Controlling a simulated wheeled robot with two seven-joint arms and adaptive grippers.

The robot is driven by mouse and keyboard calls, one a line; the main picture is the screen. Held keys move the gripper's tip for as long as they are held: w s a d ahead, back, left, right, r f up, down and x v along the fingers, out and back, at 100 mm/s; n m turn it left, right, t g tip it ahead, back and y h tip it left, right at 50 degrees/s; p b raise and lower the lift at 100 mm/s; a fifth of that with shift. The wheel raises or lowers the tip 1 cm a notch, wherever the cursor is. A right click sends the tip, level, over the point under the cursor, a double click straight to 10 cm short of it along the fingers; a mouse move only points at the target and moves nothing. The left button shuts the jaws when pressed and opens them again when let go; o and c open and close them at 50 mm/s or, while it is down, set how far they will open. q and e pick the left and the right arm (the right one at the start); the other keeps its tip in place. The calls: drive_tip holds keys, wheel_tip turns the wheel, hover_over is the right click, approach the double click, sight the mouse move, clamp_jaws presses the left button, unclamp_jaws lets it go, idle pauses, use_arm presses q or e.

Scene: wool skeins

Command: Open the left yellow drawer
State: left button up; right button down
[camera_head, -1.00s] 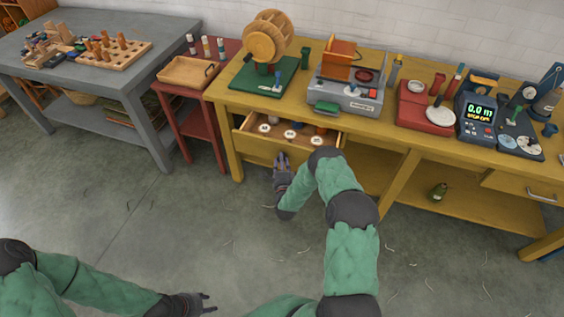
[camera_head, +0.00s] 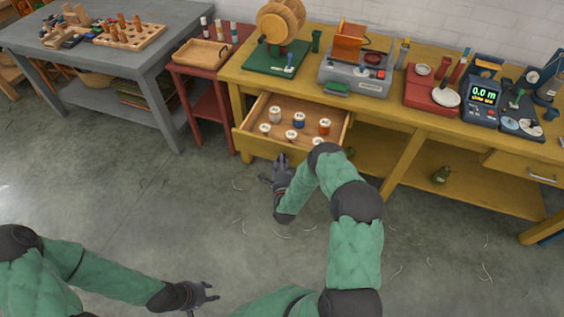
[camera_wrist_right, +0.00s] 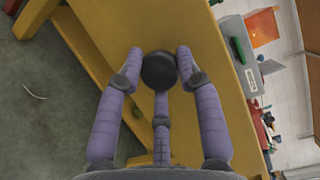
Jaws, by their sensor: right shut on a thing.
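The left yellow drawer (camera_head: 254,141) is pulled out from under the yellow bench, and its inside with several spools shows in the head view. My right gripper (camera_head: 282,160) is at the middle of the drawer's front. In the right wrist view its fingers (camera_wrist_right: 158,62) close around a dark round piece (camera_wrist_right: 159,71) against the yellow front (camera_wrist_right: 112,22); the fingers hide most of the handle. My left gripper (camera_head: 211,292) is low over the floor at the bottom of the head view, away from the drawer, with its fingers apart and empty.
The yellow bench (camera_head: 232,77) carries a wooden wheel winder (camera_head: 281,20), a grey machine (camera_head: 352,75) and a red scale (camera_head: 432,93). A red side table (camera_head: 190,72) and a grey table (camera_head: 150,60) stand to the left. The floor before the drawer is clear except for yarn scraps.

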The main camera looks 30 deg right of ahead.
drive_tip(key=shift+a, duration=0.1)
drive_tip(key=c, duration=0.8)
unclamp_jaws()
drive_tip(key=shift+w, duration=0.1)
drive_tip(key=v, duration=1.2)
